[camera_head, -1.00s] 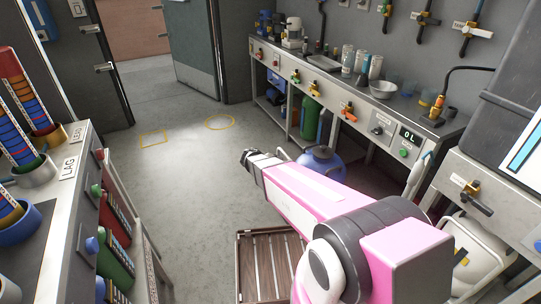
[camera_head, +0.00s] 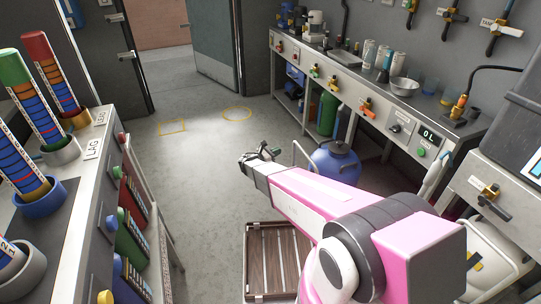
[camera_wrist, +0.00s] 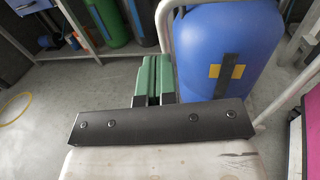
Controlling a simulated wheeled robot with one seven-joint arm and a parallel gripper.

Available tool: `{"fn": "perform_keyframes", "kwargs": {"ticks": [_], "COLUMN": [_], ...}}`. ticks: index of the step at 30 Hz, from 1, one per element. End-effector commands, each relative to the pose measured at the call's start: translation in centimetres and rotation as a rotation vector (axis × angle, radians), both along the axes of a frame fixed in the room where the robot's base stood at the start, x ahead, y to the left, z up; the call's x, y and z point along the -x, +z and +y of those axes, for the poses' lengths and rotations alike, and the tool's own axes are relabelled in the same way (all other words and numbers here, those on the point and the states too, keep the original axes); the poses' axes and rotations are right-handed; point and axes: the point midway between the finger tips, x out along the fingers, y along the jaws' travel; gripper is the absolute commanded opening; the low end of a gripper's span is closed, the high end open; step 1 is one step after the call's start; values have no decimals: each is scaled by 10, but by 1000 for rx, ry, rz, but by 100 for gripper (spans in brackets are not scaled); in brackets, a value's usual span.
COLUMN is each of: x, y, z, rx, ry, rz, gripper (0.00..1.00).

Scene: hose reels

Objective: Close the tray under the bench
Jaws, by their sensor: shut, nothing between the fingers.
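Under the left bench (camera_head: 72,225) are a red tray (camera_head: 131,202), a green tray (camera_head: 130,240) and a blue tray (camera_head: 128,283), seen at a steep angle. I cannot tell which tray stands open. My gripper (camera_head: 267,151) is out ahead over the floor, well right of these trays and near a blue cylinder (camera_head: 336,163). In the wrist view, its green fingers (camera_wrist: 152,76) are together and empty, in front of the blue cylinder (camera_wrist: 226,50). The trays are not in the wrist view.
A slatted wooden crate (camera_head: 249,268) lies on the floor below my arm. A long workbench (camera_head: 350,98) runs along the right wall, with a green cylinder (camera_head: 327,115) beneath it. The floor between the benches is mostly clear up to the open door (camera_head: 215,42).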

Motion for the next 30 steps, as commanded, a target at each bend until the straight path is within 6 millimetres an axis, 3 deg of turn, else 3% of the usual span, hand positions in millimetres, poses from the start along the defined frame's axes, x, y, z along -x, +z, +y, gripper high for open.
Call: {"fn": "perform_keyframes", "kwargs": {"ticks": [6,12,30], "x": [-20,-32,-37], "y": [1,1,2], "z": [-36,-57,-66], "rx": [-1,0,0], "ry": [-3,-1,0], "rz": [-1,-1,-1], "gripper": [0,0,0]}}
